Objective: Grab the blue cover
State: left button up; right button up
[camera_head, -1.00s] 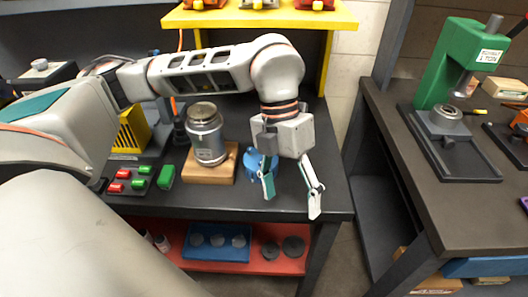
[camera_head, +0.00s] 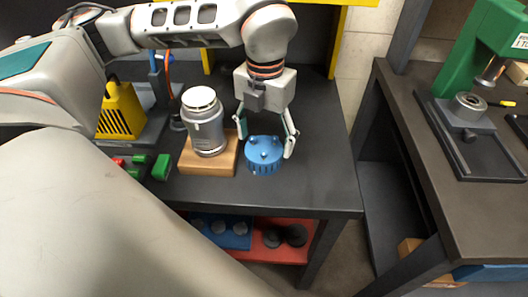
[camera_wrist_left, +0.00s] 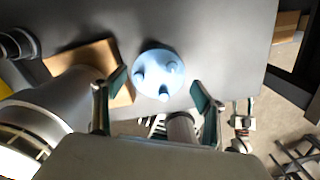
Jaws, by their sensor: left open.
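The blue cover (camera_head: 264,155) is a round, ribbed cap with several small knobs on top. It sits on the dark bench top, to the right of a wooden block. My left gripper (camera_head: 267,146) is open above it, with one finger on each side of the cover in the head view. In the left wrist view the cover (camera_wrist_left: 158,73) lies beyond and between the two open fingertips (camera_wrist_left: 158,88). I cannot tell whether a finger touches it.
A grey metal motor (camera_head: 205,125) stands on the wooden block (camera_head: 190,162), close to the left of my left gripper. Green and red blocks (camera_head: 160,167) lie further left. The bench (camera_head: 300,190) is clear right of the cover. A green press (camera_head: 480,65) stands on another table.

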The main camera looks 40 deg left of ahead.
pick_arm(q)
notch_tip(320, 180, down, 4)
jog(key=shift+s+a+f, duration=0.1)
jog(key=shift+f, duration=0.05)
jog(key=c, duration=1.1)
